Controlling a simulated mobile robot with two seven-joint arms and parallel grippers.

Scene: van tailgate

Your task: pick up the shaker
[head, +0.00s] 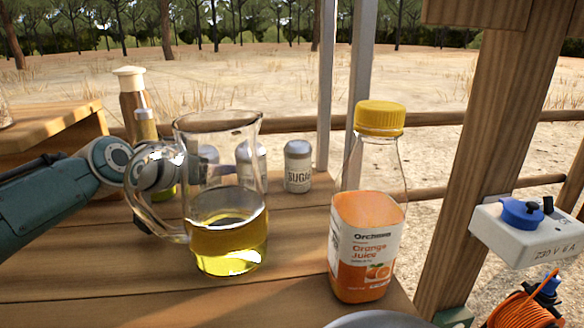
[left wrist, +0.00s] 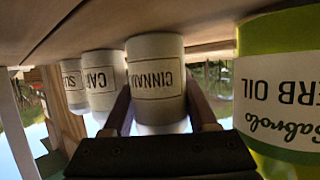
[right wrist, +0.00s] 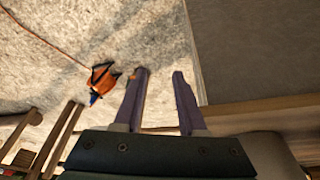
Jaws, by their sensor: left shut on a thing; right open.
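The cinnamon shaker (left wrist: 157,75), a pale can with a "CINNA…" label, appears upside down in the left wrist view. My left gripper (left wrist: 160,108) is shut on it, one finger on each side. In the head view this shaker (head: 206,160) shows blurred through the glass pitcher, and the gripper's fingers are mostly hidden there. Two similar shakers stand in a row beside it: one labelled "CA…" (left wrist: 105,82) and the sugar shaker (head: 297,168). My right gripper (right wrist: 160,73) is open and empty, away from the shakers.
A glass pitcher (head: 228,240) of yellow liquid stands in front of the left gripper. An orange juice bottle (head: 366,245) stands to its right. A herb oil bottle (left wrist: 285,85) is close beside the held shaker. A wooden post (head: 490,140) carries a socket box (head: 535,230).

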